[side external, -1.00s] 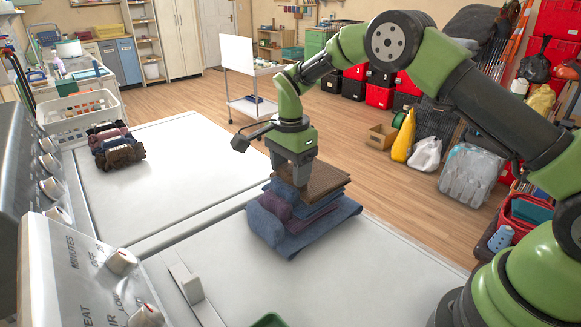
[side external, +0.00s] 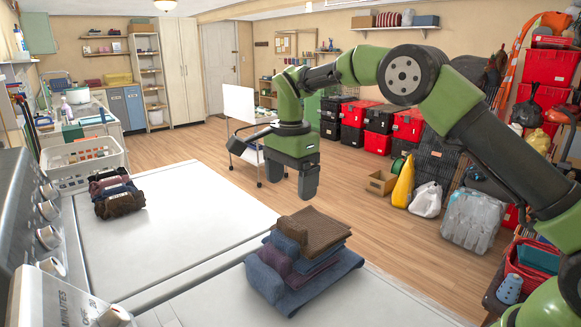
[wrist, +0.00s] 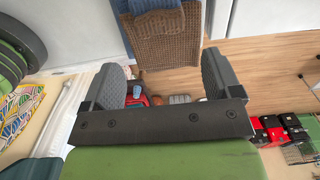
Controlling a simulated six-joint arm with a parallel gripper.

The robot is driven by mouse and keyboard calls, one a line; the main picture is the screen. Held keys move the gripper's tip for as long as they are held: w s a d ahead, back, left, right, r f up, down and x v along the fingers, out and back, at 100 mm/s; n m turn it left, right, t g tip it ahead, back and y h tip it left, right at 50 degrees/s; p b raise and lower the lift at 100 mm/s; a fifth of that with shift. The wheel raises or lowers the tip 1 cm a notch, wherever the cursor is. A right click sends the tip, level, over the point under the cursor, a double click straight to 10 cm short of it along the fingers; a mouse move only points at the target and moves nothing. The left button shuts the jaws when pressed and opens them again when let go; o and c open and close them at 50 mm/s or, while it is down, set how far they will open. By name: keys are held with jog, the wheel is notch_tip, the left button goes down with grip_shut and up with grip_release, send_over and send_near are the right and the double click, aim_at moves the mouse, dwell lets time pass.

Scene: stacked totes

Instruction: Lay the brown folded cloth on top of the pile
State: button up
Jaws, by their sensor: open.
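The brown folded cloth (side external: 318,230) lies on top of the pile of folded cloths on the near white machine top. Under it show a blue and a maroon cloth, with a wide blue-grey cloth (side external: 325,280) at the bottom. The brown cloth also shows at the top of the wrist view (wrist: 168,45), next to a blue cloth. My gripper (side external: 307,194) is above the pile, apart from it. In the wrist view its two fingers (wrist: 162,76) stand wide apart with nothing between them.
A second row of rolled dark cloths (side external: 115,192) lies on the far white machine top. A white basket (side external: 80,165) stands behind it. A control panel with knobs (side external: 48,238) runs along the left. The near top is clear around the pile.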

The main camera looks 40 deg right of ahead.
jog(key=s+r+n+t+y, duration=0.1)
jog(key=s+r+n+t, duration=0.3)
jog(key=s+r+n, duration=0.75)
jog(key=s+a+n+t+y, duration=0.1)
jog(key=s+n+t, duration=0.1)
jog(key=s, duration=1.3)
jog(key=shift+s+t, duration=0.4)
jog(key=shift+t, duration=0.2)
jog(key=shift+n, duration=0.25)
